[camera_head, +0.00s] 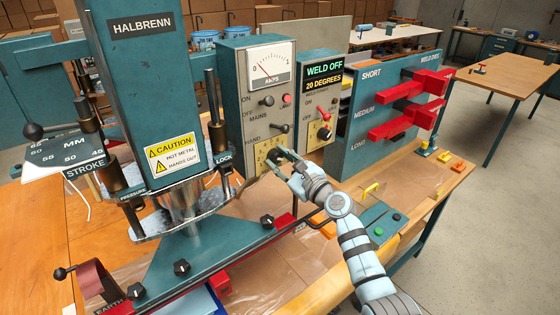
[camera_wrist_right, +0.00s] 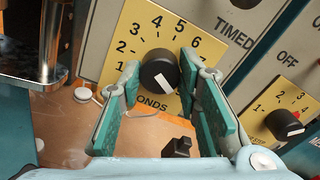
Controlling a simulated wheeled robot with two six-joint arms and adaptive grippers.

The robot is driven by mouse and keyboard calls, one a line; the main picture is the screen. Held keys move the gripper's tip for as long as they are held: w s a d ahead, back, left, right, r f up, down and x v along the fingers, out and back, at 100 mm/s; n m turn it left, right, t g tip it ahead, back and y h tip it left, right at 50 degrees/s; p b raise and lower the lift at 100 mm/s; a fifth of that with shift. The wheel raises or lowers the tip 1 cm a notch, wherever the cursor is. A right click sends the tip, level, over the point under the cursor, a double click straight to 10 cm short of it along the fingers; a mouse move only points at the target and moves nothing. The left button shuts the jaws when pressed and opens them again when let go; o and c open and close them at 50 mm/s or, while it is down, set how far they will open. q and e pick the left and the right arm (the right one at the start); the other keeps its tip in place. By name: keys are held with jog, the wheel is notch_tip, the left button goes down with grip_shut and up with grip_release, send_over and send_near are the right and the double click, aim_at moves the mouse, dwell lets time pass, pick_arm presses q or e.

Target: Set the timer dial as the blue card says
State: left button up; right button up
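The timer dial is a black knob (camera_wrist_right: 158,73) on a yellow plate (camera_wrist_right: 108,62) marked with numbers and partly hidden "SECONDS" lettering. Its white mark points down, away from the readable numbers 1 to 6. The plate also shows in the head view (camera_head: 261,154). My right gripper (camera_wrist_right: 158,66) has its green-padded fingers on either side of the knob, close to it; I cannot tell whether they touch. In the head view my right gripper (camera_head: 283,163) is at the panel and partly hides the dial. My left gripper is not in view. I cannot make out a blue card with readable text.
A smaller dial (camera_wrist_right: 284,125) on a yellow plate is to the right. The display (camera_head: 324,77) reads WELD OFF, 20 DEGREES. The teal press (camera_head: 150,80) stands left, red holders (camera_head: 400,95) right.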

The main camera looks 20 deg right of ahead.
jog(key=c, duration=0.4)
